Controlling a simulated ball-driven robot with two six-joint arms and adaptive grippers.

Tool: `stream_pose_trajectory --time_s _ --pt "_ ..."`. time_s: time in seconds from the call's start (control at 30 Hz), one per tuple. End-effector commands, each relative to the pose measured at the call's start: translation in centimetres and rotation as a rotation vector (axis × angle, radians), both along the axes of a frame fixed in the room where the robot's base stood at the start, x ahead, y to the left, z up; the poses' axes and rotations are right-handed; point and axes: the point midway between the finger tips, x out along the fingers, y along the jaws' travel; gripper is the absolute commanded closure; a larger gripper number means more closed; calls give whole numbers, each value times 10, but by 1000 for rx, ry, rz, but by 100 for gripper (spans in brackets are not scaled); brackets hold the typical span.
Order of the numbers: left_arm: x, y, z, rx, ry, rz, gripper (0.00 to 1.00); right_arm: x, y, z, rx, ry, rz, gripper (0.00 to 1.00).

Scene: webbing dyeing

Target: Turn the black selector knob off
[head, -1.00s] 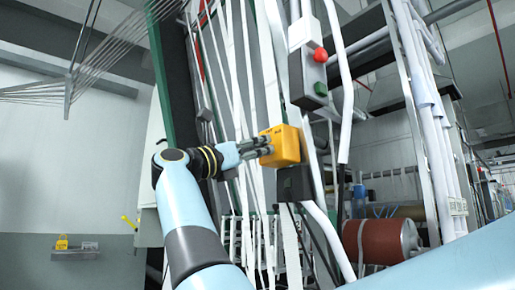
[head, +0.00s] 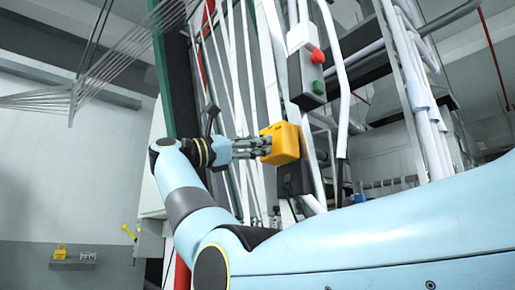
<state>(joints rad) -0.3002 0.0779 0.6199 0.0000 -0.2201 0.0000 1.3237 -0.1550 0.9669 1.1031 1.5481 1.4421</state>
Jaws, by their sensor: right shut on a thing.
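A yellow control box (head: 286,143) is mounted on the machine frame in the middle of the head view. My right gripper (head: 266,147) reaches to the box's left face, its fingers pointing right and shut at that face. The black selector knob does not show clearly; the fingers cover the spot where they meet the box. Whether the knob is turned cannot be seen. My left gripper is not in view.
Above the box is a grey button box (head: 306,75) with a red and a green button. White webbing strands hang behind my gripper. A small shelf (head: 73,265) with a yellow padlock (head: 60,251) is on the left wall.

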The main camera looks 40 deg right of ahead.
Motion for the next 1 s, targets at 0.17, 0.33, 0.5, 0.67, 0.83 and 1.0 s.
stream_pose_trajectory --time_s 0.17,0.33,0.5,0.67,0.83,1.0 --pt "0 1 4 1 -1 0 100 1 0 1 10 -101 0 100" --pt "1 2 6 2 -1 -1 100 1 0 0 16 -163 1 100" --pt "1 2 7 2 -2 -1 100 1 0 0 18 -194 0 100" --pt "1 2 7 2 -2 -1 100 1 0 0 19 -201 1 100" --pt "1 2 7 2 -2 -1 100 1 0 -1 19 -200 1 100" --pt "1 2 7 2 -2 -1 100 1 0 -1 19 -199 1 59"
